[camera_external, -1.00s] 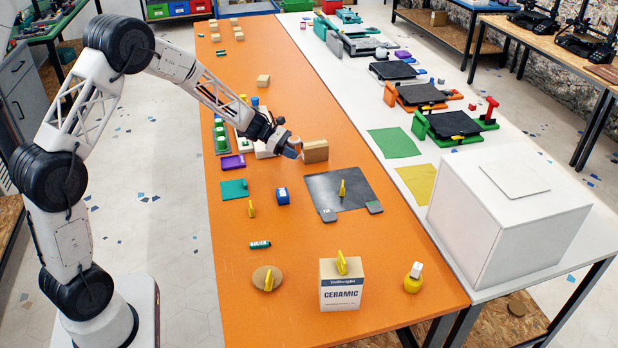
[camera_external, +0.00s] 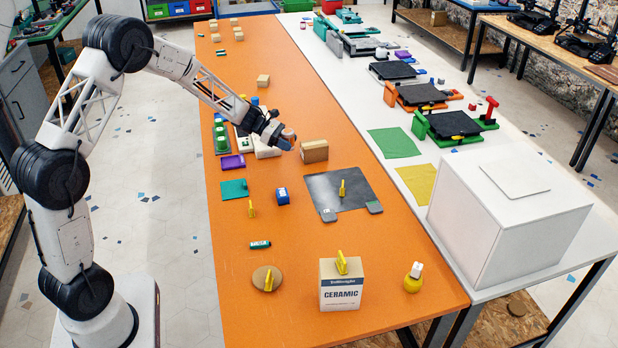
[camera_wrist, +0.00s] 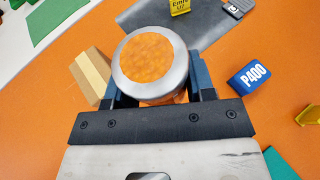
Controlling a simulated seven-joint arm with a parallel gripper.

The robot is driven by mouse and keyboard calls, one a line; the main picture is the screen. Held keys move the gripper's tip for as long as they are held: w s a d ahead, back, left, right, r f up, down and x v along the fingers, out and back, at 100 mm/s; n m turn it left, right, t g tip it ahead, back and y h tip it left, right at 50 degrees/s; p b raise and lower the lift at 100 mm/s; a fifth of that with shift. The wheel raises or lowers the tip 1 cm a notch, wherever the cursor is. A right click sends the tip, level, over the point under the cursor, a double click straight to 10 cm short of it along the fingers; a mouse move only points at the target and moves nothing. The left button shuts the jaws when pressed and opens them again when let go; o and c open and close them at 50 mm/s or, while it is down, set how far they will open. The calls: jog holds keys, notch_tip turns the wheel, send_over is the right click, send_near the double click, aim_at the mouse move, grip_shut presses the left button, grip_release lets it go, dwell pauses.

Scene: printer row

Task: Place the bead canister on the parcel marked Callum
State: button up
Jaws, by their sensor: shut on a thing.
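My gripper (camera_wrist: 152,88) is shut on a round canister (camera_wrist: 150,56) with a silver rim and an orange, speckled top, which I take for the bead canister. It also shows small at my gripper (camera_external: 284,140) in the external view. A cardboard parcel (camera_external: 314,151) lies on the orange table just right of my gripper. The same parcel (camera_wrist: 92,76), with a pale tape strip, shows left of the canister in the wrist view. Smaller parcels (camera_external: 263,81) stand farther back. No name is legible on any parcel.
A dark mat (camera_external: 322,192) with a yellow marker lies in front of the parcel. A blue P400 block (camera_wrist: 249,77) is right of the canister. A ceramic box (camera_external: 341,286) stands at the front. Bare orange table lies between several small items.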

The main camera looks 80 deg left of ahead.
send_over(314, 143)
jog(key=shift+w+f, duration=0.1)
jog(key=shift+f, duration=0.6)
jog(key=shift+f, duration=1.75)
jog(key=shift+f, duration=0.1)
jog(key=o, duration=0.9)
jog(key=shift+o, duration=0.2)
jog(key=v, duration=1.2)
